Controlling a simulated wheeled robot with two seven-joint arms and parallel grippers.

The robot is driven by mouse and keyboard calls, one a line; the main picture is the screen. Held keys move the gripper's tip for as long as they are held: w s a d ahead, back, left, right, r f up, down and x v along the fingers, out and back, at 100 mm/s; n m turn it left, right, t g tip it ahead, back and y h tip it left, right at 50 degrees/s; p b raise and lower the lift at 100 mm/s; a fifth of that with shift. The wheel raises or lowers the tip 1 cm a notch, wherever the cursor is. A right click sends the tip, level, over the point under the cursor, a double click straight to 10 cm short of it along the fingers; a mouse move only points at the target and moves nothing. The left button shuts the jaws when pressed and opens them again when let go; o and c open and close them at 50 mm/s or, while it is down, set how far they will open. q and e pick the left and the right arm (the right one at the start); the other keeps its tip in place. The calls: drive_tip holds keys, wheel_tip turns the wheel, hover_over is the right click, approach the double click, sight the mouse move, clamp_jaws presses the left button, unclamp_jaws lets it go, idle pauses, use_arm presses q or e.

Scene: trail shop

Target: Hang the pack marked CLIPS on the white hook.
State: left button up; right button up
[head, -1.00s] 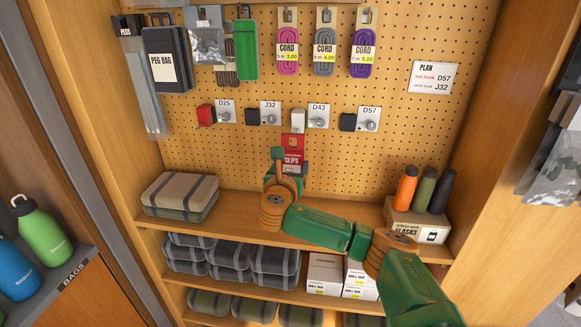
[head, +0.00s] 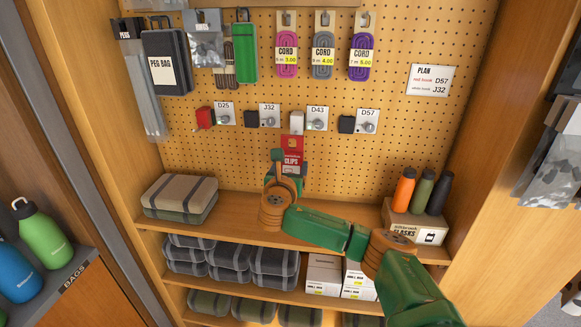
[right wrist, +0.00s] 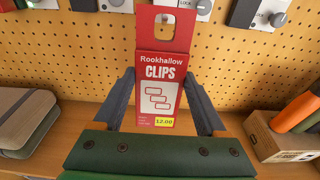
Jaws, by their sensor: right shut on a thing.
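The red pack marked CLIPS (head: 292,150) is upright in my right gripper (head: 285,172), just below the white hook's block (head: 297,122) on the pegboard. In the right wrist view the pack (right wrist: 162,85) stands between both fingers, its hang slot at the top. Only pegboard shows through the slot, with no hook in it. A tag reading D43 (head: 317,117) is right of the white block. My left gripper is out of view.
A red block (head: 204,118) by D25 and black blocks by J32 (head: 252,118) and D57 (head: 346,124) flank the white one. Cord packs (head: 323,55) hang above. A plan card (head: 430,80) reads red hook D57, white hook J32. Flasks (head: 424,190) stand right, a folded bag (head: 180,195) left.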

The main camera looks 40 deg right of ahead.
drive_tip(key=shift+r+x, duration=0.15)
drive_tip(key=shift+x, duration=0.7)
drive_tip(key=shift+r+x, duration=0.1)
drive_tip(key=shift+x, duration=0.7)
drive_tip(key=shift+d, duration=0.1)
drive_tip(key=shift+w+d+f, duration=0.15)
drive_tip(key=shift+w+d, duration=0.15)
drive_tip(key=shift+d+f, duration=0.1)
drive_tip(key=shift+f, duration=0.25)
